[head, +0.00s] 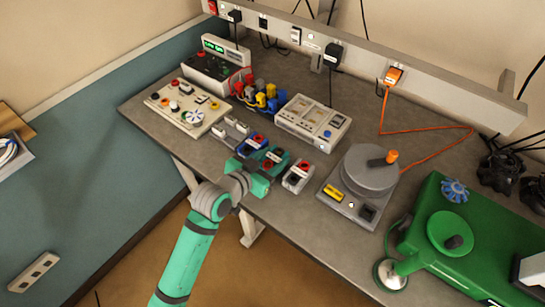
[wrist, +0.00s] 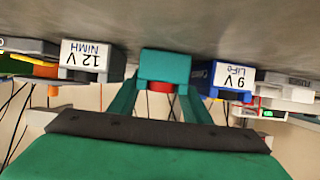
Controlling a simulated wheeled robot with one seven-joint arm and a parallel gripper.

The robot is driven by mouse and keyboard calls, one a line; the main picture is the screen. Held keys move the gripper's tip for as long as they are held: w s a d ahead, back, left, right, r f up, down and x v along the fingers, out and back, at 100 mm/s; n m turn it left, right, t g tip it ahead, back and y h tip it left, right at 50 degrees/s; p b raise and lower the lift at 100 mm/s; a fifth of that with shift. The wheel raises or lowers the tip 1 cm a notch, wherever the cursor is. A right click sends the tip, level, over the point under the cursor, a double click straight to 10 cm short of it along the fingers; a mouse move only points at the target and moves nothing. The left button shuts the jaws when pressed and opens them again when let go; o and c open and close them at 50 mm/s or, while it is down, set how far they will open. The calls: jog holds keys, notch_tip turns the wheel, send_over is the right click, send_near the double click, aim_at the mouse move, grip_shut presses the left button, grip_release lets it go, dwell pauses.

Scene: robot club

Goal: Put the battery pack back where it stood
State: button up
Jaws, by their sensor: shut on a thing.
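A teal battery pack with red and dark parts on top (head: 277,155) is between the fingers of my gripper (head: 268,168). In the wrist view, which is upside down, the teal pack (wrist: 165,66) shows between the two green fingers (wrist: 160,98), with a red part below it. My gripper is shut on it. The pack is level with its neighbours in the row; I cannot tell whether it touches the bench. A blue pack labelled 9 V LiFe (wrist: 232,78) is on one side, and a white-faced pack labelled 12 V NiMH (wrist: 92,58) is on the other.
The blue pack (head: 252,141) and the grey pack (head: 298,177) flank my gripper closely on the grey bench (head: 240,203). A multi-slot charger-like box (head: 312,122) stands behind. A round-topped device (head: 368,172) stands to the right, a control panel (head: 187,108) to the left.

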jog(key=shift+d, duration=0.15)
jog(key=o, duration=1.1)
jog(key=shift+d, duration=0.1)
jog(key=shift+w, duration=0.1)
jog(key=shift+a+r, duration=0.1)
jog(key=shift+a, duration=0.15)
jog(key=v, duration=1.1)
jog(key=shift+s+r, duration=0.2)
jog(key=shift+s, duration=0.2)
